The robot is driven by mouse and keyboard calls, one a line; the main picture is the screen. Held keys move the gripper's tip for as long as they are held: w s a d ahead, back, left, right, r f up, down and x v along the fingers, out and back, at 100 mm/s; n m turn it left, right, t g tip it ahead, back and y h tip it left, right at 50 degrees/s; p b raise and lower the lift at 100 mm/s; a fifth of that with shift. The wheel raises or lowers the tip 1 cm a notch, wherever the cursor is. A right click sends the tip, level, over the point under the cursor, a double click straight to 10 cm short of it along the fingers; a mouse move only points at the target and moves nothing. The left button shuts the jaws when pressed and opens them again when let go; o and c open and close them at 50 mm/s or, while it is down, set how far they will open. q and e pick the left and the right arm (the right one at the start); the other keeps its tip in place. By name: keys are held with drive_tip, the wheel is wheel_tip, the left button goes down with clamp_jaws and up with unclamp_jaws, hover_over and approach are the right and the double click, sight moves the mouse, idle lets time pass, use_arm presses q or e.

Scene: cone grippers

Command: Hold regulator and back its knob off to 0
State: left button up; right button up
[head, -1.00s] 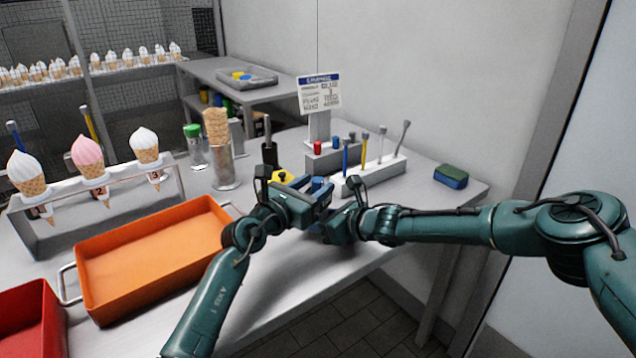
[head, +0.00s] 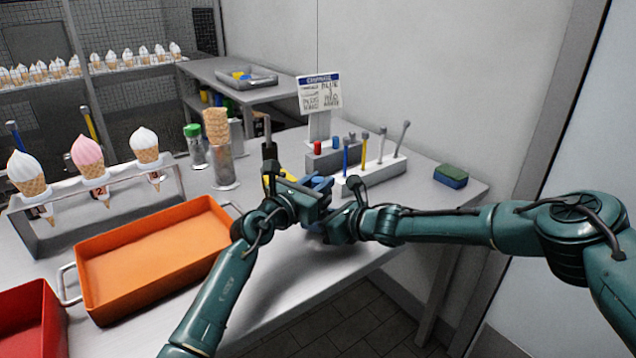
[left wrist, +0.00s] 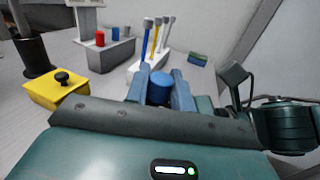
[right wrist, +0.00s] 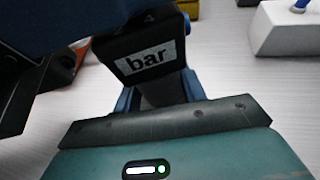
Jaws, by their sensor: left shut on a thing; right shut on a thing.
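The regulator's blue knob (left wrist: 159,88) sits between the two fingers of my left gripper (left wrist: 160,80), which is shut on it. In the head view the knob (head: 320,183) is a small blue patch, mostly covered by the left gripper. My right gripper (right wrist: 160,92) is shut on the regulator body. A black part of the regulator (right wrist: 148,58) with a white "bar" label fills the top of the right wrist view. The dial reading is not visible. Both grippers are close together above the table's front edge.
A yellow box (left wrist: 60,88) with a black knob stands close to the left gripper. A white block (head: 372,178) holding several upright tools is just behind. An orange tray (head: 150,255) lies left, and a green-blue sponge (head: 451,176) lies right.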

use_arm(q)
drive_tip(key=shift+c, duration=0.8)
drive_tip(key=shift+d+m+g+h, duration=0.1)
drive_tip(key=shift+m+g+h, duration=0.3)
drive_tip(key=shift+h, duration=0.1)
drive_tip(key=shift+f+m+g+h, duration=0.15)
drive_tip(key=shift+m+g+h, duration=1.4)
drive_tip(key=shift+g, duration=0.25)
drive_tip(key=shift+m+g+h, duration=1.15)
drive_tip(key=shift+m+g, duration=0.5)
drive_tip(key=shift+g, duration=0.65)
drive_tip(key=shift+m+g, duration=0.3)
drive_tip(key=shift+g, duration=0.2)
drive_tip(key=o, duration=0.9)
